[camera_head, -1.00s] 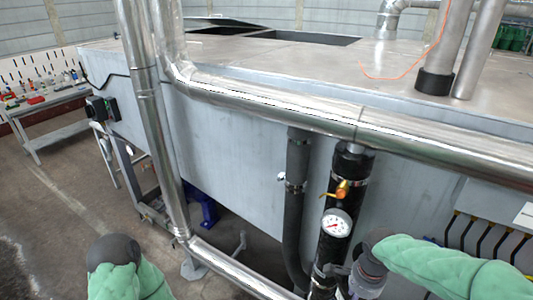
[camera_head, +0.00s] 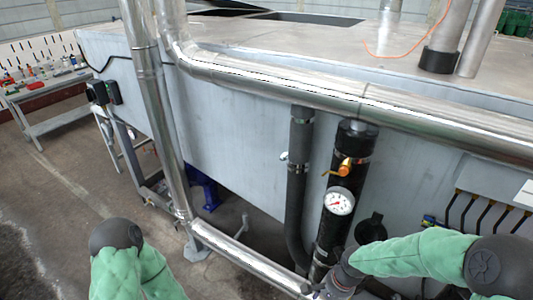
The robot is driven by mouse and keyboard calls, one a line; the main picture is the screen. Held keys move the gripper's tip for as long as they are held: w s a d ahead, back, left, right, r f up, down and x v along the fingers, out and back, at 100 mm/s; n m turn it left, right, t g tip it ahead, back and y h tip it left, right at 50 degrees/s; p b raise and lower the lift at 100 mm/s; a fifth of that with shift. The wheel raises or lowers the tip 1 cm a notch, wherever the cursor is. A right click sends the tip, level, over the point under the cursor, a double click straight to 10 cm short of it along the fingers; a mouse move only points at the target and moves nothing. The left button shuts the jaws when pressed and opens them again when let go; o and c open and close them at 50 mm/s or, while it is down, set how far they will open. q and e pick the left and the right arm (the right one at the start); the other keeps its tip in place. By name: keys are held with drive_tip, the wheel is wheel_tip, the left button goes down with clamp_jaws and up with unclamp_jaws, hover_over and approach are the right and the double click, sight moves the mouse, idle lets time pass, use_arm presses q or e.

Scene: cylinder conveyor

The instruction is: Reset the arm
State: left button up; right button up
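My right arm, in a green sleeve, comes in from the right in the head view. Its dark wrist and gripper (camera_head: 325,287) are at the bottom edge, just below the pressure gauge (camera_head: 339,201) on the black vertical pipe (camera_head: 347,158). The fingers are small and partly cut off, so their opening cannot be made out. My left arm shows only as a green sleeve and a dark joint at the lower left. The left gripper is out of the picture.
A large grey metal tank (camera_head: 230,122) fills the middle. A shiny pipe (camera_head: 270,82) runs along it, with an orange-handled valve (camera_head: 345,167) on the black pipe. A workbench with tools (camera_head: 45,90) stands at the left. Floor is free at the lower left.

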drive_tip(key=s+a+f+n+b, duration=0.1)
drive_tip(key=s+a+f+n, duration=0.1)
drive_tip(key=f, duration=0.5)
drive_tip(key=s+a+f+n+y+b, duration=0.1)
drive_tip(key=s+a+f+n, duration=0.2)
drive_tip(key=s+f, duration=0.2)
drive_tip(key=s+a+f+n+b, duration=0.1)
drive_tip(key=s+a+f+n, duration=0.1)
drive_tip(key=f, duration=0.6)
drive_tip(key=shift+s+a+f+n+y, duration=0.25)
drive_tip(key=shift+s+f+n+y, duration=0.05)
drive_tip(key=shift+s, duration=0.5)
